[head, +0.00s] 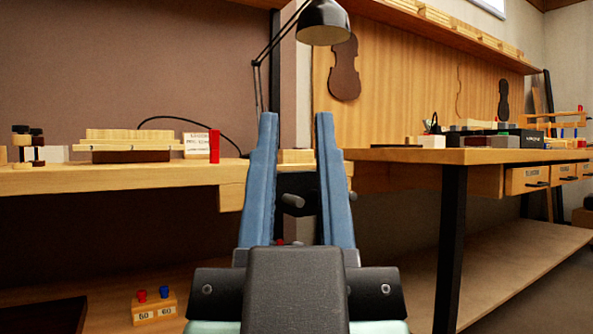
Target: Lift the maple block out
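My gripper (295,118) is in the middle of the head view, with two long blue fingers pointing up and away. The fingers stand apart, and I see nothing held between them. I cannot tell which piece is the maple block. Pale wood pieces (130,135) lie stacked on the left bench, on a dark brown base. Another pale wood piece (297,156) shows between the fingers, farther back on the bench, partly hidden by them.
The left bench (90,178) also holds a red block (214,147) and dark round pieces. A lamp (324,22) hangs above. The right bench (450,156) carries tools and has labelled drawers (527,180). A wooden holder (154,307) with red and blue knobs sits low on the left.

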